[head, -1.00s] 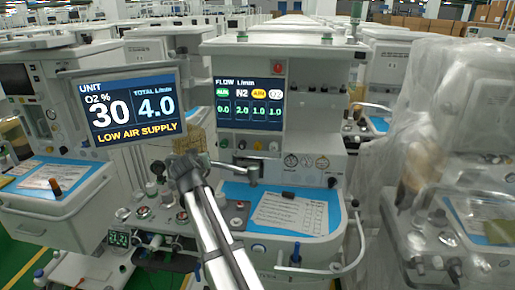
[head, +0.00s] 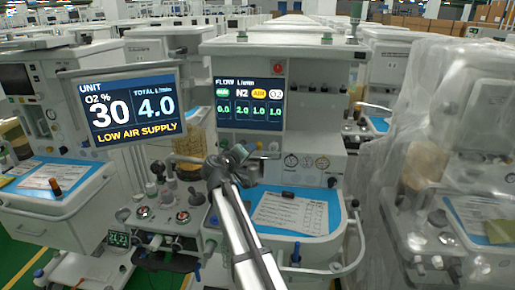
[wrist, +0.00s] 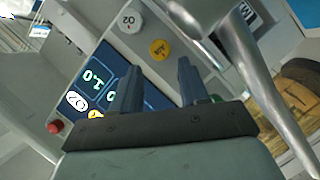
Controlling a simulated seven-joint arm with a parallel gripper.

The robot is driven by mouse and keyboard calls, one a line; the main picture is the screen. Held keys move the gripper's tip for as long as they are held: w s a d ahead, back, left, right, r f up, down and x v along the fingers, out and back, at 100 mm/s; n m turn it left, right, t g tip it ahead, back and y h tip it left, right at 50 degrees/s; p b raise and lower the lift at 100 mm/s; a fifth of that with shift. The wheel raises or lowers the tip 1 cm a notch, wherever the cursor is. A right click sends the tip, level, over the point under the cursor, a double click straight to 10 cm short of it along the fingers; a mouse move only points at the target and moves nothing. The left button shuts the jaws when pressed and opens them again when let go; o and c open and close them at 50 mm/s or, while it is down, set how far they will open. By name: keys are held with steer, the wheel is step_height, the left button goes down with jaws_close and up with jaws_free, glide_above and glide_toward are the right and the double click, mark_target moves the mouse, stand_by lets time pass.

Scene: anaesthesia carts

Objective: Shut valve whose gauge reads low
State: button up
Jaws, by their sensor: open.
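My gripper (head: 228,160) is in front of the machine's panel, below the flow display (head: 249,103). In the wrist view my gripper (wrist: 158,75) has its two fingers apart, with nothing between them. The yellow knob (wrist: 160,48) lies just beyond the gap between the fingertips; the white O2 knob (wrist: 127,20) is up-left of it. A green part shows partly behind the right finger. The left screen (head: 128,104) reads "LOW AIR SUPPLY", O2 30 and total 4.0. The flow display shows 0.0, 2.0, 1.0, 1.0. Small round gauges (head: 291,160) sit on the panel, their needles unreadable.
A blue work surface (head: 324,243) with a paper sheet (head: 288,213) lies below the panel. A metal bar (wrist: 255,75) crosses the wrist view's right side. A plastic-covered machine (head: 470,130) stands right, another cart with a drawer (head: 50,215) left.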

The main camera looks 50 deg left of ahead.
steer(key=x, duration=0.8)
steer(key=shift+w+a+f, duration=0.1)
steer(key=shift+c, duration=0.3)
steer(key=c, duration=0.7)
